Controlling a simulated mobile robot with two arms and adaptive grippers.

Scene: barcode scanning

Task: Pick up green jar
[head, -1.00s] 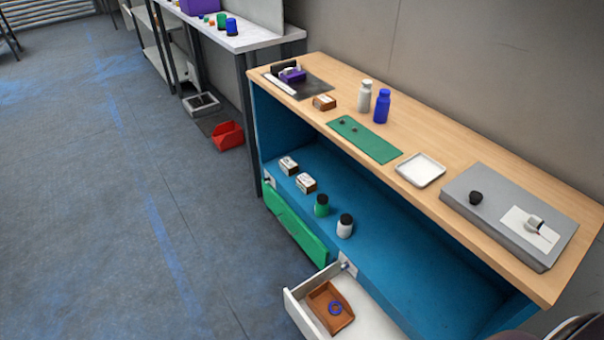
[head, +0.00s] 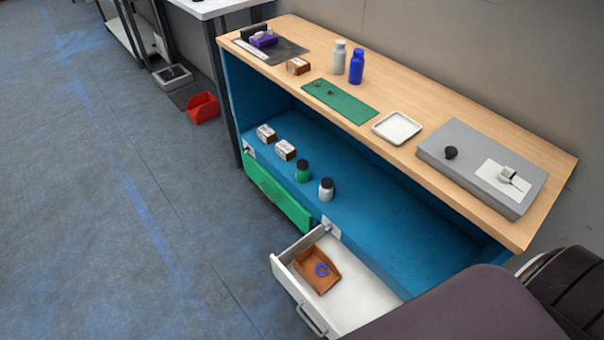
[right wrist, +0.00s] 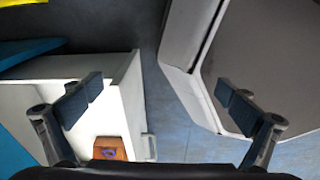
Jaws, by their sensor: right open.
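The green jar (head: 303,171) with a black lid stands upright on the blue lower shelf in the head view. A white jar (head: 326,190) with a black lid stands just to its right. My right gripper (right wrist: 158,98) is open and empty in the right wrist view, its two fingers wide apart above the open drawer and floor. The green jar does not show in that view. My left gripper is not in view.
An open white drawer (head: 372,303) holding a brown tray (head: 330,272) juts out below the shelf; it also shows in the right wrist view (right wrist: 105,72). Two small boxes (head: 285,150) stand left of the jar. The tabletop (head: 440,115) overhangs the shelf.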

